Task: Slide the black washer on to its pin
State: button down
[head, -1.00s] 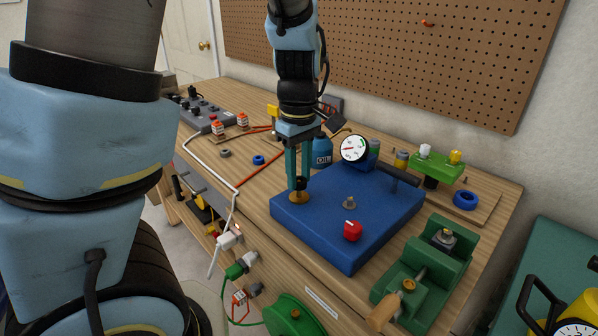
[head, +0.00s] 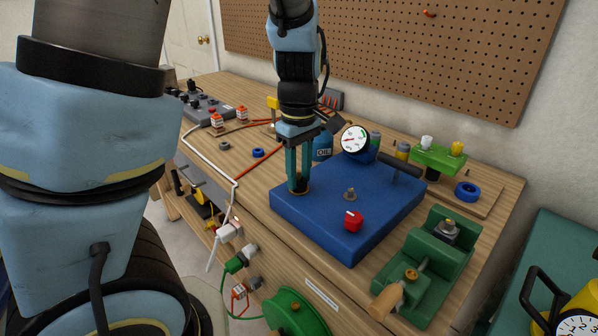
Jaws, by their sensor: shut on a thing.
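My gripper (head: 299,184) points straight down over the front left corner of the blue block (head: 325,222). Its teal fingers are shut on the black washer (head: 301,183), a small dark shape low between the fingertips. A round brass base (head: 292,191) on the block's top lies right under the fingertips, mostly covered by them. The pin is hidden behind the fingers and washer. I cannot tell whether the washer is around the pin or only above it.
On the block are a red knob (head: 354,221), a grey fitting (head: 350,194) and a dial gauge (head: 355,139). A green vise (head: 450,250) stands to the right. A blue oil bottle (head: 322,146) stands behind the gripper. Blue rings lie on the bench, one at left (head: 258,153).

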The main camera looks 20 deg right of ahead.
jog(key=shift+f, duration=0.15)
jog(key=shift+c, duration=2.4)
grip_release()
notch_tip(320, 180, up, 11)
jog(key=shift+f, duration=0.1)
jog(key=a+f+m, duration=0.3)
jog(key=a+f, duration=0.1)
jog(key=a, duration=0.7)
jog(key=a+f+m+t, duration=0.1)
jog(key=a+f+m, duration=0.2)
jog(key=a, duration=0.7)
notch_tip(320, 180, down, 2)
jog(key=shift+w+a+m+t, duration=0.3)
jog(key=shift+w+a, duration=0.05)
jog(key=shift+w, duration=0.05)
